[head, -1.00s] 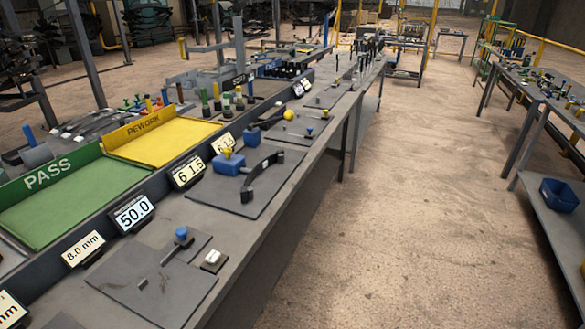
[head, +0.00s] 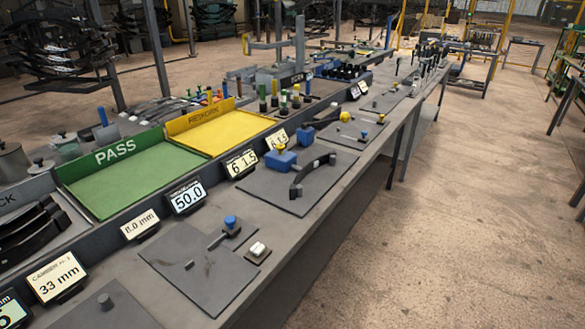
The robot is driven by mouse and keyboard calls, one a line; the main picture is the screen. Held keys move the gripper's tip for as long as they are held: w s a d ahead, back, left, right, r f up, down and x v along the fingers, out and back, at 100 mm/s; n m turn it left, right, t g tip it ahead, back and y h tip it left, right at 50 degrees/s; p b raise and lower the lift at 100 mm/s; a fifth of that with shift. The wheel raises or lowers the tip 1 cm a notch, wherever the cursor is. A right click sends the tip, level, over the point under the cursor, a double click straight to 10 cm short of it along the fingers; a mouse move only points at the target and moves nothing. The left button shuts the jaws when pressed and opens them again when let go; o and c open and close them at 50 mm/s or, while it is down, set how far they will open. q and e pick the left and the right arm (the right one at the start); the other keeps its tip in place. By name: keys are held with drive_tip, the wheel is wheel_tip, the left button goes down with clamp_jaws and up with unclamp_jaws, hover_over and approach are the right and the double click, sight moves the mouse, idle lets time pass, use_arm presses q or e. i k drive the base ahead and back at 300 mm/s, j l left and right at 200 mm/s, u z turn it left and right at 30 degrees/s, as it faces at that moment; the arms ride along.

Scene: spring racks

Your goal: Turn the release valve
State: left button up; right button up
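No part is plainly marked as the release valve, and I cannot tell which one it is. Candidates on the long grey bench (head: 345,205) are a blue block with a yellow knob (head: 281,158), a yellow ball (head: 345,117) beside a blue block (head: 306,135), and a small blue knob (head: 231,222) on a dark plate. A curved dark bar (head: 311,176) stands on a plate next to the yellow-knobbed block. Neither of my grippers is in view.
A green PASS tray (head: 120,152) and a yellow REWORK tray (head: 206,118) lie along the bench's far side. Display labels such as 50.0 (head: 187,197) stand before them. A white switch (head: 258,249) sits near the front edge. Bare floor (head: 470,220) is open to the right.

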sight(280, 147)
drive_tip(key=i+l+z, duration=0.1)
drive_tip(key=l, duration=0.25)
drive_tip(key=i+l+z, duration=0.1)
drive_tip(key=l, duration=0.25)
drive_tip(key=i+l+z, duration=0.1)
drive_tip(key=i+l, duration=0.15)
drive_tip(key=i+l+z, duration=0.1)
drive_tip(key=l, duration=0.3)
drive_tip(key=i, duration=0.05)
